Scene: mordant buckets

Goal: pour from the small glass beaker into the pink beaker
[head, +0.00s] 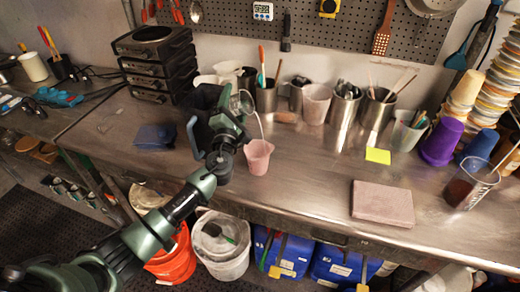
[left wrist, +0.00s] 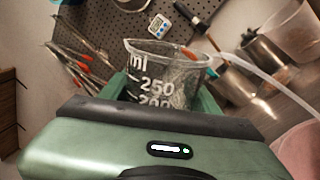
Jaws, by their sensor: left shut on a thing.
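The small glass beaker (head: 246,102) is held tilted above and left of the pink beaker. In the left wrist view the glass beaker (left wrist: 165,75) shows its printed markings and clear wall. My left gripper (head: 236,112) is shut on it. A thin whitish stream (head: 259,124) runs from its rim down toward the pink beaker (head: 258,160), which stands upright on the metal bench. The pink beaker's edge shows at the lower right of the left wrist view (left wrist: 301,150). How much liquid is in either beaker I cannot tell. My right gripper is not in view.
Metal pots with tools (head: 345,108) and a pale pink cup (head: 316,104) stand behind. A black drawer stack (head: 155,62) is at the left. A pink slab (head: 383,203), a yellow note (head: 378,155) and a beaker of dark liquid (head: 468,187) lie to the right.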

